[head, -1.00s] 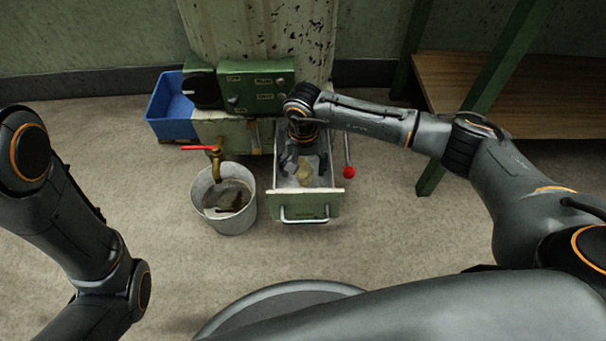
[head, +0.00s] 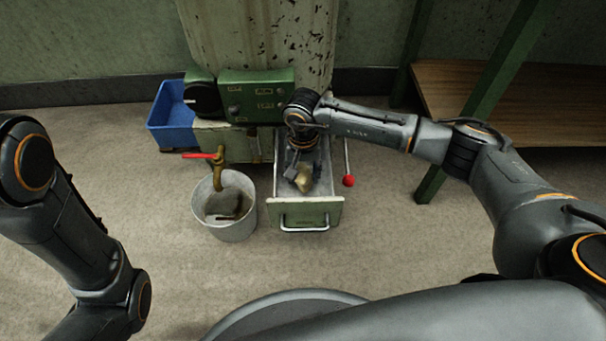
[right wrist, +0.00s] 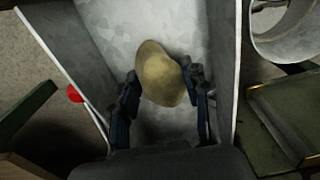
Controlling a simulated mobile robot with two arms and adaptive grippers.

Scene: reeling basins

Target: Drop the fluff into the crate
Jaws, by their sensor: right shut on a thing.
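The fluff (head: 304,182) is a tan, rounded lump inside the open metal drawer (head: 306,213). My right gripper (head: 298,174) reaches down into the drawer and is shut on the fluff. In the right wrist view the fluff (right wrist: 160,75) sits between the two dark fingers, with the grey drawer floor behind it. I cannot tell whether it still touches the floor. The blue crate (head: 171,124) stands on the floor at the back left, left of the green control box, and its visible inside looks empty. My left arm shows at the left, but its gripper is out of view.
A metal bucket (head: 241,226) with liquid stands left of the drawer, under a brass tap with a red handle (head: 203,155). A red-knobbed lever (head: 348,180) stands right of the drawer. A wooden shelf (head: 540,105) is at right.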

